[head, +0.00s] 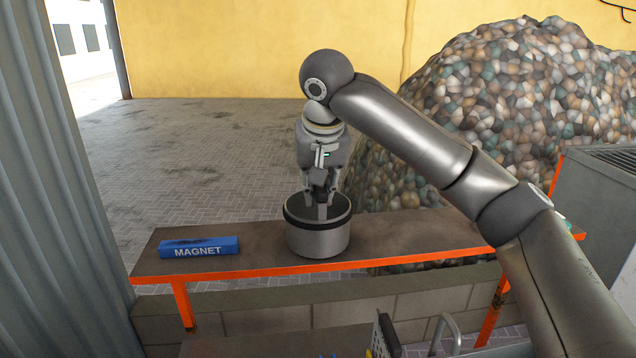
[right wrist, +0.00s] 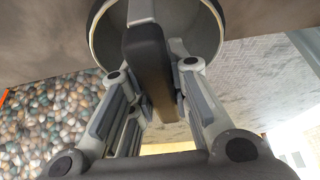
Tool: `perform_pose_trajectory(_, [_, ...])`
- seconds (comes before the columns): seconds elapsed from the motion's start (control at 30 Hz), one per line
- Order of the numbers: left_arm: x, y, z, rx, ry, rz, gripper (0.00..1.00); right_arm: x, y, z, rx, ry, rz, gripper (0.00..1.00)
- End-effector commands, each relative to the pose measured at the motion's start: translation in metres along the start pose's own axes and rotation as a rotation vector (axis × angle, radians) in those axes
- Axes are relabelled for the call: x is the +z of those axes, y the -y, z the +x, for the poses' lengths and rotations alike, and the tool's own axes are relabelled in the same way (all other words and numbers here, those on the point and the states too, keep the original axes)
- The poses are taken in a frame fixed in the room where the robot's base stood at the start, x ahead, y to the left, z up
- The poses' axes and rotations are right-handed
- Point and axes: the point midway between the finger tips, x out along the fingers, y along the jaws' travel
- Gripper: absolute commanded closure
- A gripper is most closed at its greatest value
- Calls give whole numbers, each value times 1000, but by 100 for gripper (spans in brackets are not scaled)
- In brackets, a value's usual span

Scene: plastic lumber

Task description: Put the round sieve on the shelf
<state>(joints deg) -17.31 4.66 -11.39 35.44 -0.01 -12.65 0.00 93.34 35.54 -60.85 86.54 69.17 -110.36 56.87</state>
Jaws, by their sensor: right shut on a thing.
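The round sieve (head: 318,241) is a metal drum with a dark rim, upright in the head view. It is over the middle of the brown, orange-edged shelf (head: 420,232), close to its front edge. It appears to rest on the shelf, but the contact under it is hard to see. My right gripper (head: 320,192) is above it, shut on its upright dark handle. In the right wrist view the fingers (right wrist: 158,100) close around this handle, and the round sieve (right wrist: 96,28) shows beyond them. My left gripper is out of view.
A blue magnet box (head: 199,247) lies on the shelf to the left, with a gap before the sieve. The shelf's right part is bare. A pile of coloured stones (head: 500,95) rises behind, and a grey metal cabinet (head: 600,190) stands at right.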

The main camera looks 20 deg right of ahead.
Motion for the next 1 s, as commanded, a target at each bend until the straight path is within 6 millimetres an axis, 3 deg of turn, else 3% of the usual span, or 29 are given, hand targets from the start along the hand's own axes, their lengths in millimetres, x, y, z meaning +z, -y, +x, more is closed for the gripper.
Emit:
perform_pose_trajectory(0.23, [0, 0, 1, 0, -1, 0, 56, 1, 0, 2, -1, 0, 0, 100])
perform_pose_trajectory(0.27, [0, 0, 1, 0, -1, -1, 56, 1, 0, 3, 0, 0, 0, 81])
perform_pose_trajectory(0.43, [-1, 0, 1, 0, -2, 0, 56, 1, 0, 2, 0, -1, 0, 60])
perform_pose_trajectory(0.83, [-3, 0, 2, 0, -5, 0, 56, 0, 1, -3, -2, -3, 0, 60])
perform_pose_trajectory(1.0, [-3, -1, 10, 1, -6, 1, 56, 0, 1, -30, -3, -6, 1, 60])
